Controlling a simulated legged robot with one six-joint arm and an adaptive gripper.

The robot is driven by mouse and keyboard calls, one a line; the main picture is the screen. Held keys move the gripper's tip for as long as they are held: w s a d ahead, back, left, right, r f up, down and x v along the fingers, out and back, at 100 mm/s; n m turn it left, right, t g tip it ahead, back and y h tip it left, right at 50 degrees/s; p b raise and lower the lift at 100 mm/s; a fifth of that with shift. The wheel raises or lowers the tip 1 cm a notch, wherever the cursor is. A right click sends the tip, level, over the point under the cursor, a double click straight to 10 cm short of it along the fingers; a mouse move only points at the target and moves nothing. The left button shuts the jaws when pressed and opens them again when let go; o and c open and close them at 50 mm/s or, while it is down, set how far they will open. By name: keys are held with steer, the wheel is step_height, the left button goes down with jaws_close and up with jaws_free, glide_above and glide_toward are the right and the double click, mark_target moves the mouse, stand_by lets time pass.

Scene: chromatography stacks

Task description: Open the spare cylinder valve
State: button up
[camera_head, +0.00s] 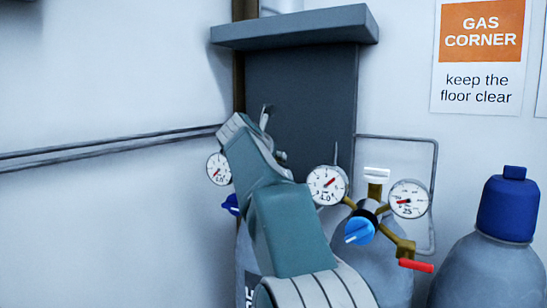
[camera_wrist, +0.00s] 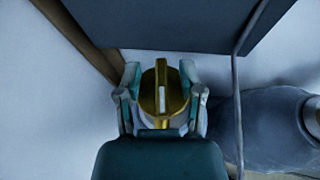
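In the wrist view, a round brass valve knob (camera_wrist: 150,96) with a pale bar across its face sits between the two fingers of my gripper (camera_wrist: 160,78). The fingers stand close on either side of it; whether they press on it I cannot tell. In the head view, my gripper (camera_head: 262,122) is up by the dark panel, and my arm covers most of the left cylinder (camera_head: 243,260). Only the end of that cylinder's label, a gauge (camera_head: 219,169) and a blue knob (camera_head: 230,204) show beside my arm. The brass knob is hidden there.
A second cylinder (camera_head: 393,275) stands right of my arm, with two gauges, a blue knob (camera_head: 360,231) and a red lever (camera_head: 416,266). A blue-capped cylinder (camera_head: 490,275) stands far right. A dark panel with a ledge (camera_head: 300,28) and a thin pipe (camera_head: 436,180) are close by.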

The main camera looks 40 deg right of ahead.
jaws_close()
steer(key=shift+n+t+y, duration=1)
steer(key=shift+n+t, duration=0.3)
steer(key=shift+n, duration=0.1)
steer(key=shift+o, duration=0.3)
jaws_free()
